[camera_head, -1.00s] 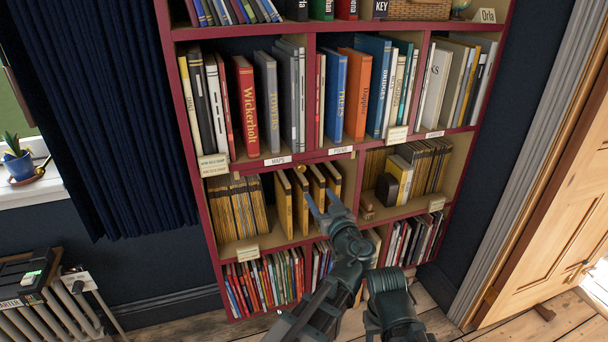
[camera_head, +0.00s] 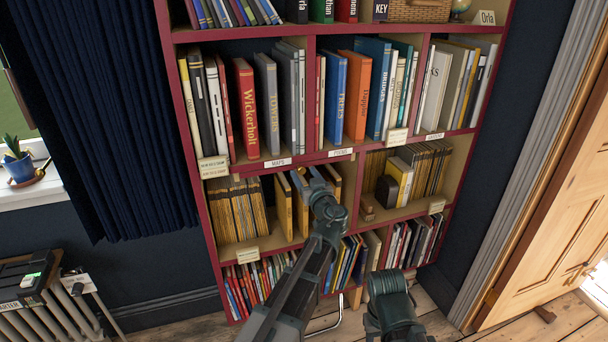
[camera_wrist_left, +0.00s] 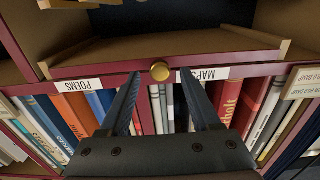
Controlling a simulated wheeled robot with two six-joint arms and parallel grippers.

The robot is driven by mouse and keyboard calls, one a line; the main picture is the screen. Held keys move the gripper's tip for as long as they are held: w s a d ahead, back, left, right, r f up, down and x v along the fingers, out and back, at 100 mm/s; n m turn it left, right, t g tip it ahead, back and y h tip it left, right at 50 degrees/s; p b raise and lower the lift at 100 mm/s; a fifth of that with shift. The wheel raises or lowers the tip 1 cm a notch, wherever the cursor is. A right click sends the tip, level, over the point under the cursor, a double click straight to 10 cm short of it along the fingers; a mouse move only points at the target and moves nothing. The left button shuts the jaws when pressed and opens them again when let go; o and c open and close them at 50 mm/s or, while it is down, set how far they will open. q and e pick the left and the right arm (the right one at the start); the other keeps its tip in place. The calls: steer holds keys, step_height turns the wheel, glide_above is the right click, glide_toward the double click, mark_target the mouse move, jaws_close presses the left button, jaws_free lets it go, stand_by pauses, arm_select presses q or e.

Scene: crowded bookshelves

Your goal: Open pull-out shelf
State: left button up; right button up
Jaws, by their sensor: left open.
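The pull-out shelf's thin red front edge (camera_head: 318,158) runs below the upper row of books. In the left wrist view, which is upside down, a round brass knob (camera_wrist_left: 160,71) sits on this edge between the MAPS label (camera_wrist_left: 205,73) and the POEMS label (camera_wrist_left: 78,86). My left gripper (camera_head: 306,174) is below the edge in the head view, where it hides the knob. In the wrist view its open fingers (camera_wrist_left: 160,78) lie to either side of the knob; I cannot tell whether they touch it. My right gripper is out of view.
Upright books such as a red one (camera_head: 246,108) stand above the edge. Yellow-spined volumes (camera_head: 284,206) fill the cubby below, close to my gripper. A wooden door (camera_head: 553,195) stands at right and a dark curtain (camera_head: 120,120) hangs at left.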

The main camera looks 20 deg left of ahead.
arm_select(q)
steer(key=shift+w+a, duration=0.3)
steer(key=shift+w, duration=0.05)
jaws_close()
stand_by(1.3)
